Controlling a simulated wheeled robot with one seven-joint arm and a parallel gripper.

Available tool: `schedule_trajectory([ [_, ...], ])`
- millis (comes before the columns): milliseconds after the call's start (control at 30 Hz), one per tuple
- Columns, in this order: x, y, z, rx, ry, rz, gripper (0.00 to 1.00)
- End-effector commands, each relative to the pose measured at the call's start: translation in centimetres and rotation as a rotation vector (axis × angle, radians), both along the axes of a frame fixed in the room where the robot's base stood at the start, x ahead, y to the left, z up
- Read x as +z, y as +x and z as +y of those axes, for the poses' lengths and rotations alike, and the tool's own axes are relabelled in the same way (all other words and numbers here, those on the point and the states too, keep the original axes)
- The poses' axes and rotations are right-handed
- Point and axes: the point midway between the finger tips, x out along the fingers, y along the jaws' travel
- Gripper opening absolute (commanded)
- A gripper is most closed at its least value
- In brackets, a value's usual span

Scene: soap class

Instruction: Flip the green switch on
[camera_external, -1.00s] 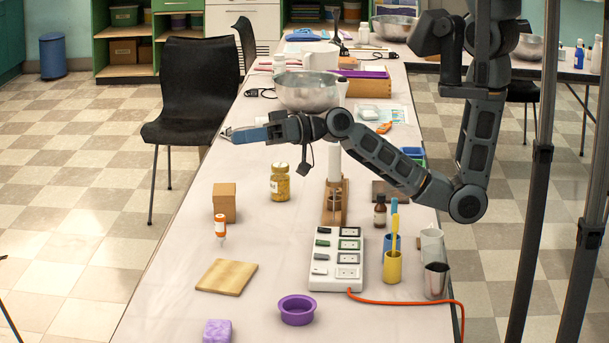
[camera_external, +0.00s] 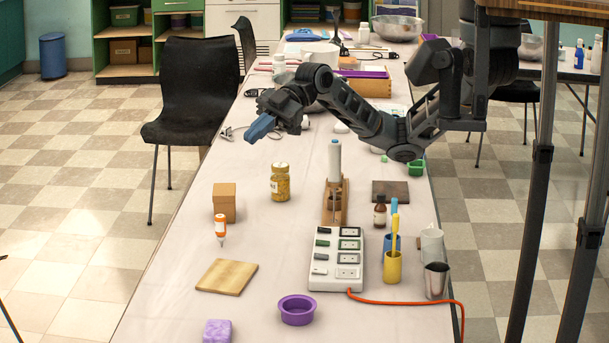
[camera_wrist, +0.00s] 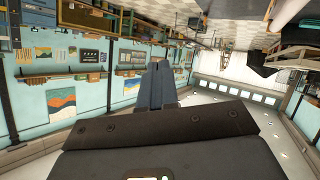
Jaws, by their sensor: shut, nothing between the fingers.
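The white switch box (camera_external: 332,259) lies on the near part of the table, with a column of switches on its left and outlets on its right. One switch (camera_external: 322,243) in that column looks green; the others look dark or grey, and their positions are too small to tell. My gripper (camera_external: 259,129) is above the table, well behind and left of the switch box, with its blue fingers together and nothing between them. In the wrist view the shut fingers (camera_wrist: 158,85) point at the room, and the switch box is not in that view.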

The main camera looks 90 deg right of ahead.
Motion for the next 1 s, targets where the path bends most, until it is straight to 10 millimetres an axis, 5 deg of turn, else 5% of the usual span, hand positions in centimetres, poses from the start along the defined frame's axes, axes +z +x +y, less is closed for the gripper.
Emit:
schedule_trajectory([
  [267, -6.3, -3.2, -5.0, 0.121, -0.308, 0.092, 0.00],
  [600, -13.4, -9.1, -13.8, 0.247, -0.624, 0.310, 0.00],
  [800, -15.5, -12.3, -17.8, 0.292, -0.723, 0.425, 0.00],
  [1000, -16.1, -13.5, -19.2, 0.309, -0.752, 0.468, 0.00],
])
